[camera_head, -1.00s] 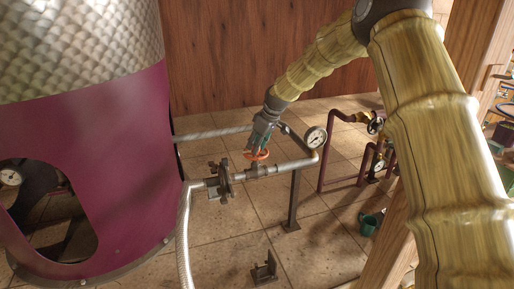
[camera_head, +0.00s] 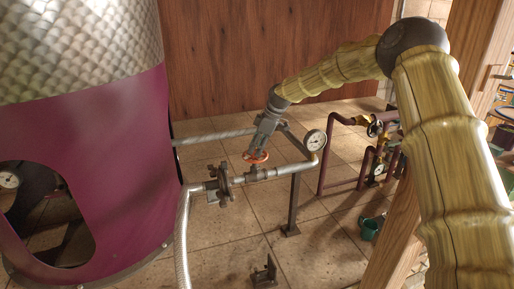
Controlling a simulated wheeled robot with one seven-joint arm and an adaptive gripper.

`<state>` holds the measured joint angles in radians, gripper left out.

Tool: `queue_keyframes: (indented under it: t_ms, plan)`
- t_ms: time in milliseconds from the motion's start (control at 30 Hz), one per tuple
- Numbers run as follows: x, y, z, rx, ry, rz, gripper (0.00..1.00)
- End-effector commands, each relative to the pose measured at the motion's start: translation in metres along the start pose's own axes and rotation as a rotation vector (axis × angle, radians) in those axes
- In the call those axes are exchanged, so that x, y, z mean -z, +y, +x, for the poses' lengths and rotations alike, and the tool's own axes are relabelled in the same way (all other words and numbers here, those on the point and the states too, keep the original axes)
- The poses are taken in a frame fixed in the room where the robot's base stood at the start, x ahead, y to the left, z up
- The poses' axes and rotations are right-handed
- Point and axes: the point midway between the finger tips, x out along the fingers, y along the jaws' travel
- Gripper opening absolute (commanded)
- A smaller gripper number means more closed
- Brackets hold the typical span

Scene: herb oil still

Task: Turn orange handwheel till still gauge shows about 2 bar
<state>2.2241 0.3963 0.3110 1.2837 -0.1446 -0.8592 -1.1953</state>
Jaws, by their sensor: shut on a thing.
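The orange handwheel (camera_head: 256,157) sits on a grey pipe in the middle of the view. My gripper (camera_head: 258,148) comes down on it from above, its fingers shut on the wheel's rim. The fingers hide part of the wheel. A round white gauge (camera_head: 315,140) stands on the same pipe just right of the wheel; its needle is too small to read. Another gauge (camera_head: 9,180) shows at the far left, by the opening in the purple still (camera_head: 125,150).
A flanged valve (camera_head: 219,184) and a braided hose (camera_head: 183,240) are left of the wheel. A black post (camera_head: 294,205) holds the pipe. Purple pipes (camera_head: 325,165) with a dark handwheel (camera_head: 374,129) stand at right. A green pot (camera_head: 370,228) and a small bracket (camera_head: 265,272) are on the tiled floor.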

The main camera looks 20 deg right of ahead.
Motion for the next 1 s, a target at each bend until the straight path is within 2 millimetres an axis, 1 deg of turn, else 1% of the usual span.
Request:
queue_keyframes:
  t_ms: [267,300,367,400,767,867,1000]
  plan:
    - [0.0,0.001,-0.001,-0.003,0.0,0.0,0.07]
    - [0.0,0.001,-0.001,-0.003,0.0,0.0,0.34]
    - [0.0,0.001,-0.001,-0.002,0.0,0.0,0.45]
    - [0.0,0.001,-0.001,-0.002,0.0,0.0,0.53]
    - [0.001,0.0,-0.002,-0.001,0.0,0.0,0.53]
    - [0.001,0.001,-0.009,-0.003,0.001,0.0,0.53]
    - [0.0,0.001,-0.028,-0.003,0.001,0.001,0.53]
